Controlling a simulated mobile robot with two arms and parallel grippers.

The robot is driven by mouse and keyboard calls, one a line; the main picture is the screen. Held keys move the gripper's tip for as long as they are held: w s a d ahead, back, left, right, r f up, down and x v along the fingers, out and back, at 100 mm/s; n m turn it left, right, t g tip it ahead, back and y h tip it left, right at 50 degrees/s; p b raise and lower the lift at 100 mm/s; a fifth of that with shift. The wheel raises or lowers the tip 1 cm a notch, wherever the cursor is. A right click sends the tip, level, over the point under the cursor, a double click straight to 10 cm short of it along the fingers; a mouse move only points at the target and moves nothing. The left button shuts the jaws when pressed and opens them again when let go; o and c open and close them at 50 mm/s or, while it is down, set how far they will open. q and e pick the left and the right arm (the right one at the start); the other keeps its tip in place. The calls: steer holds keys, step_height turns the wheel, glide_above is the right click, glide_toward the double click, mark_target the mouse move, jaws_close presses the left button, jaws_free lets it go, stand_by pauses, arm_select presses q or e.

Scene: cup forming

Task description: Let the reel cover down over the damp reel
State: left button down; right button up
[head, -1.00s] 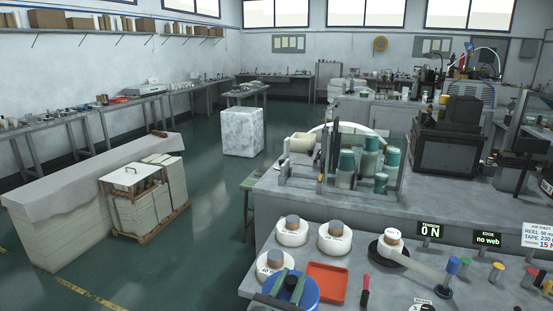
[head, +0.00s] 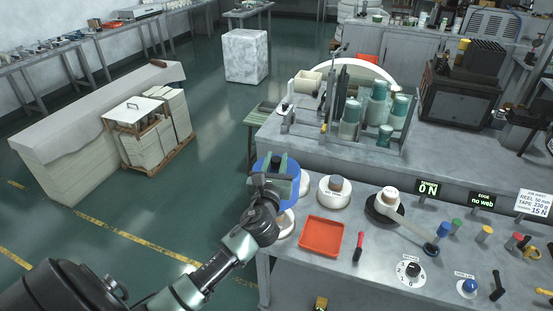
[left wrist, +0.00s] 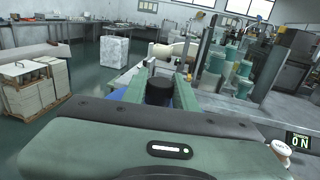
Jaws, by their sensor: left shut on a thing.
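The reel cover (head: 259,166) is a blue disc with a dark knob (left wrist: 160,90). My left gripper (head: 277,181) is shut on the knob, its green fingers on either side. In the head view the cover is at the bench's left end and hides what lies beneath it. A gap under it cannot be judged. Left of the red tray, one white reel (head: 287,224) is partly hidden behind my gripper. Another white reel (head: 335,191) stands clear to the right. Which reel is damp cannot be read. My right gripper is not in view.
A red tray (head: 321,237) and a red-handled tool (head: 359,246) lie in front. A white reel (head: 387,204) sits on a black disc at the right, with a strip running to a blue post (head: 443,230).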

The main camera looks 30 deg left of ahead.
mark_target(277, 170)
arm_select(q)
steer(key=shift+f, duration=0.15)
step_height(277, 170, down, 2)
steer(key=shift+b, duration=0.75)
step_height(277, 170, down, 2)
steer(key=shift+f+b, duration=0.1)
steer(key=shift+b, duration=0.65)
steer(key=shift+p, duration=0.45)
